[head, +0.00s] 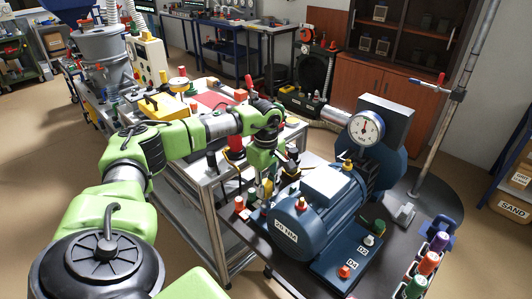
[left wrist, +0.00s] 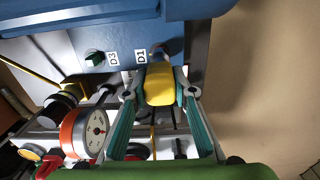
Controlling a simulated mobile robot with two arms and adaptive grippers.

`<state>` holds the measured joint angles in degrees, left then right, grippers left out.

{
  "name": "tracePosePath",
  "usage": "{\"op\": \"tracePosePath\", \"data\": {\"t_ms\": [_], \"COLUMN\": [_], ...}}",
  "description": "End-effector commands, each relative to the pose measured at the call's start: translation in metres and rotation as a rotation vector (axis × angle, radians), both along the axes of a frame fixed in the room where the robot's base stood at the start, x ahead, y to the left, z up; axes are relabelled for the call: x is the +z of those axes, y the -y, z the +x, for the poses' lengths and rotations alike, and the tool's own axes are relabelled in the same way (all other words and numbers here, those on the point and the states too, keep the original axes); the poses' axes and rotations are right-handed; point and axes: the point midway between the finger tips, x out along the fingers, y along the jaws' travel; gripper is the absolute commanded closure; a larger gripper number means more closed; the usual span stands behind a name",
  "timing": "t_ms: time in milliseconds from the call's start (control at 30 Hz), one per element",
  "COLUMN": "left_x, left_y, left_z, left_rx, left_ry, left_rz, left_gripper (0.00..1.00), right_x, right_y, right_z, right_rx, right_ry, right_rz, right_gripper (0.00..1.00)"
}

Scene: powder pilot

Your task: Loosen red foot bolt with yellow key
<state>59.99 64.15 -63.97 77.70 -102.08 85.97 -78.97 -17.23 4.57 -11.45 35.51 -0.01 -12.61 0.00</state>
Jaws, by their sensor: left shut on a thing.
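My left gripper (head: 264,184) is at the near left side of the blue motor (head: 318,215), pointing down. In the left wrist view the gripper (left wrist: 160,93) is shut on the yellow key (left wrist: 160,84), one finger on each side. In the head view a red-topped bolt (head: 344,271) is by label D4, and another red-topped piece (head: 240,204) is left of the motor. My right gripper is out of view.
A dial gauge (head: 366,128) stands behind the motor; a red-rimmed gauge (left wrist: 88,131) is close to my left finger. Several coloured bottles (head: 428,263) stand at the right table edge. A metal cart (head: 212,228) is to the left.

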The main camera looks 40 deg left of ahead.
Motion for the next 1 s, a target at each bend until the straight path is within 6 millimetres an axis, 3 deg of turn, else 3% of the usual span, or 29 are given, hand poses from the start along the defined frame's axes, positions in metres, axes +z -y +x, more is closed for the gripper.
{"op": "tracePosePath", "data": {"t_ms": [633, 667, 733, 1000], "left_x": [-0.011, -0.011, -0.01, -0.011], "left_y": [0.0, 0.0, 0.0, 0.0], "left_z": [0.0, 0.0, 0.0, 0.0], "left_rx": [0.0, 0.0, 0.0, 0.0], "left_ry": [0.001, 0.001, 0.001, -0.001], "left_rz": [0.0, 0.0, 0.0, 0.0], "left_gripper": [1.0, 0.73, 0.56, 0.56], "right_x": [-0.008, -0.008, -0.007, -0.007], "right_y": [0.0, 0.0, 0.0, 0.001], "right_z": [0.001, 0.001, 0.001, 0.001], "right_rx": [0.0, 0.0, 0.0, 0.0], "right_ry": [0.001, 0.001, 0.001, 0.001], "right_rz": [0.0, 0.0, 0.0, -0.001], "right_gripper": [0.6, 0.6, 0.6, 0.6]}}
